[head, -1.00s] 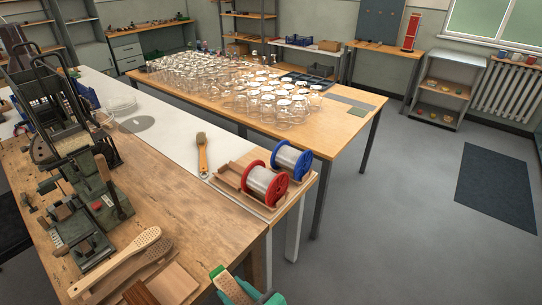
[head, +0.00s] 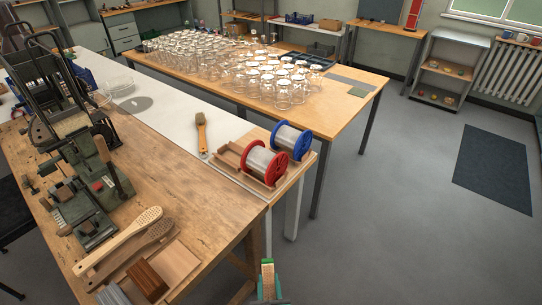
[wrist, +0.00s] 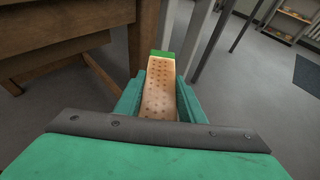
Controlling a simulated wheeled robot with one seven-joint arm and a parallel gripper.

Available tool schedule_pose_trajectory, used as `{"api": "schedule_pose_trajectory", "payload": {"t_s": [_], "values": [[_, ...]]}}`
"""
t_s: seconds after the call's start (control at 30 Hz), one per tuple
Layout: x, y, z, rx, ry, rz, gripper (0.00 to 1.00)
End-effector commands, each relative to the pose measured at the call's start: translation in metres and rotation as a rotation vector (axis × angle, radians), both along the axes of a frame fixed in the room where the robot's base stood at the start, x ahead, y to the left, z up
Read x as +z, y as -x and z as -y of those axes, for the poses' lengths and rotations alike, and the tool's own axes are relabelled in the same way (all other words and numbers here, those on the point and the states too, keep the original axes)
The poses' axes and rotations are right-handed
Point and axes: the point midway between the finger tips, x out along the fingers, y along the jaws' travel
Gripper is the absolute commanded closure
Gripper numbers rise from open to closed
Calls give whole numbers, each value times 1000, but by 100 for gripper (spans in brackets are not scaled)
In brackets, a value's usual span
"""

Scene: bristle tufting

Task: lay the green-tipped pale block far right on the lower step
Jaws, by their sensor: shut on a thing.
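The green-tipped pale block (head: 267,267) is a long piece with rows of small holes and a green end. It shows at the bottom of the head view and in the middle of the wrist view (wrist: 158,92), green end pointing away. My gripper (head: 268,284) is shut on it, with teal fingers on both sides, and holds it beyond the bench's right edge, above the floor. In the wrist view my gripper (wrist: 159,98) covers the block's near end. I cannot clearly make out which surface is the lower step.
The wooden bench (head: 215,225) bears a pale board (head: 178,262), a dark brown block (head: 147,280), and pale (head: 120,240) and brown brush handles. Red (head: 262,164) and blue (head: 292,143) wire spools sit on the white bench's end. Bench legs stand close ahead. Open floor lies right.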

Motion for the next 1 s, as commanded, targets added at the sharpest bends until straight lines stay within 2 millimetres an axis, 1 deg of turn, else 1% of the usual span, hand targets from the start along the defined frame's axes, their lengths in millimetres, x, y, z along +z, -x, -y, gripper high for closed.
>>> {"api": "schedule_pose_trajectory", "payload": {"t_s": [0.2, 1.0], "values": [[-24, -6, 10, -72, -1, 0, 95], [-21, -5, 8, -64, 0, 1, 95]]}}
